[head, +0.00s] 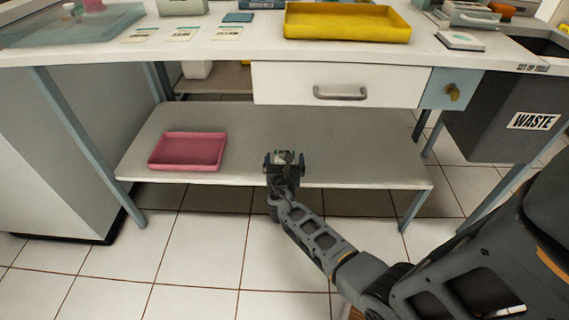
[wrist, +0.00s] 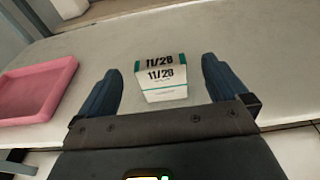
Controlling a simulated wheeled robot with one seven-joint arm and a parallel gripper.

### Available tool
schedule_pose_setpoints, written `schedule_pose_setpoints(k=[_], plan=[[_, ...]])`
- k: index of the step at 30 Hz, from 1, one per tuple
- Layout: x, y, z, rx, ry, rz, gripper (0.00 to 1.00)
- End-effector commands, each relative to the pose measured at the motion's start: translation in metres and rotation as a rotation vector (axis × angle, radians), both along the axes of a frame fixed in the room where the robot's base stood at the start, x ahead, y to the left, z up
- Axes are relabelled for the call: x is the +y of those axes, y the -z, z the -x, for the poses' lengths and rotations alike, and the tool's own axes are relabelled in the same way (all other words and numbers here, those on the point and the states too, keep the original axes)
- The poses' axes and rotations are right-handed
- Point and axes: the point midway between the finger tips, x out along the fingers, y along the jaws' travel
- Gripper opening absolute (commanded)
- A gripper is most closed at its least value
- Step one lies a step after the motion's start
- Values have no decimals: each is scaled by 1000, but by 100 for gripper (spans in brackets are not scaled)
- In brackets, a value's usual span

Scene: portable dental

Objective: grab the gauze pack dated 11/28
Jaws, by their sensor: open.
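The gauze pack (wrist: 164,82) is a small white pack with green bands, and "11/28" is printed on its top and front. In the wrist view it stands on the grey lower shelf (wrist: 225,50), between and slightly beyond my two dark fingers. My gripper (wrist: 162,88) is open, with a gap between each finger and the pack. In the head view my gripper (head: 284,158) is at the front edge of the lower shelf and mostly hides the pack; only a small pale bit shows there.
A pink tray (head: 188,151) lies left on the lower shelf. Above is a white drawer (head: 340,84) under the worktop, which carries a yellow tray (head: 346,22) and several flat packs. A grey WASTE bin (head: 505,125) hangs at right. The shelf right of my gripper is clear.

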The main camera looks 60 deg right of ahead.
Motion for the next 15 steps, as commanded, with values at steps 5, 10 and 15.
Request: schedule_pose_setpoints(k=[5,10,15], plan=[[-19,11,-9,-2,1,-1,100],[-39,16,-18,-2,1,-1,100],[-46,16,-21,-1,-1,-3,100]])
